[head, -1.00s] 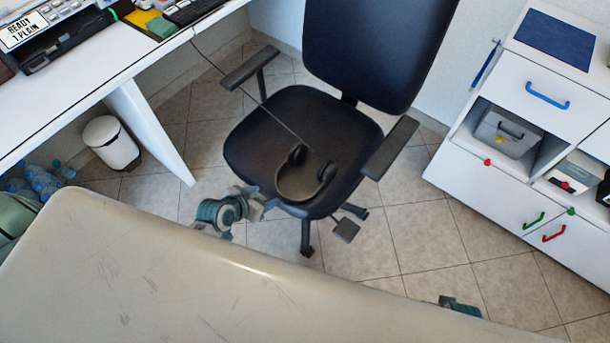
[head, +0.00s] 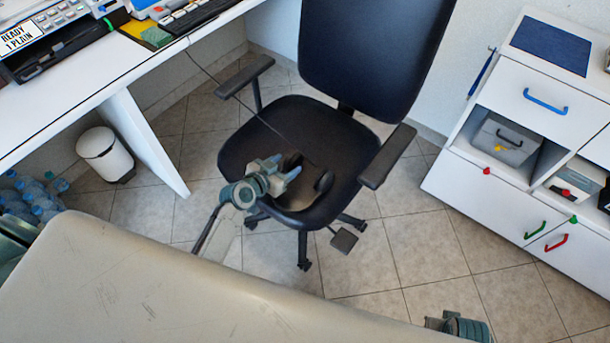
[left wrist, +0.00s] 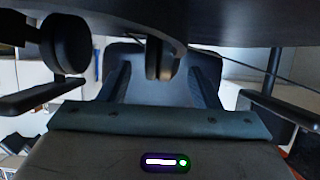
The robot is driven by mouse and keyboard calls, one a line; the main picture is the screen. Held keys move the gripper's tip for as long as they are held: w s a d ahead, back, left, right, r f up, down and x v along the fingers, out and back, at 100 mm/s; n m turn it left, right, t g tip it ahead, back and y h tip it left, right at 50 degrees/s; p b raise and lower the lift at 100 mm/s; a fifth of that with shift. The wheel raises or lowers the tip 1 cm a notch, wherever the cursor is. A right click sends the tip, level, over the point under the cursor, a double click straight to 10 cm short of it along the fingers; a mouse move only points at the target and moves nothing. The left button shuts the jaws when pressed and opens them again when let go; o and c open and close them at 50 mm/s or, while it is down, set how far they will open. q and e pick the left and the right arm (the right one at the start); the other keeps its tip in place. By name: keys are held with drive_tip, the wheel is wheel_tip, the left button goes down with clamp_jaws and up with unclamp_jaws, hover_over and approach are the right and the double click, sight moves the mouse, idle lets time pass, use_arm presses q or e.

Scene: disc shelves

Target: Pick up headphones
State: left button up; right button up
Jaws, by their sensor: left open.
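The dark headphones (head: 325,181) lie on the black seat of the office chair (head: 262,125). In the head view my left gripper (head: 282,171) is open over the front of the seat, covering the left ear cup and part of the band. I cannot tell whether the gripper touches the headphones. My right gripper (head: 437,322) is at the bottom edge, partly cut off and empty-looking, its jaws unclear.
A thin cable runs from the white desk (head: 90,85) to the seat. The chair's right armrest (head: 387,157) stands beside the headphones. A white cabinet (head: 500,195) is on the right, a white bin (head: 104,155) on the left. Tiled floor is free right of the chair.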

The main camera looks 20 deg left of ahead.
sight(287, 164)
use_arm(q)
drive_tip(key=shift+x, duration=1.5)
drive_tip(key=shift+f, duration=0.1)
drive_tip(key=c, duration=1.2)
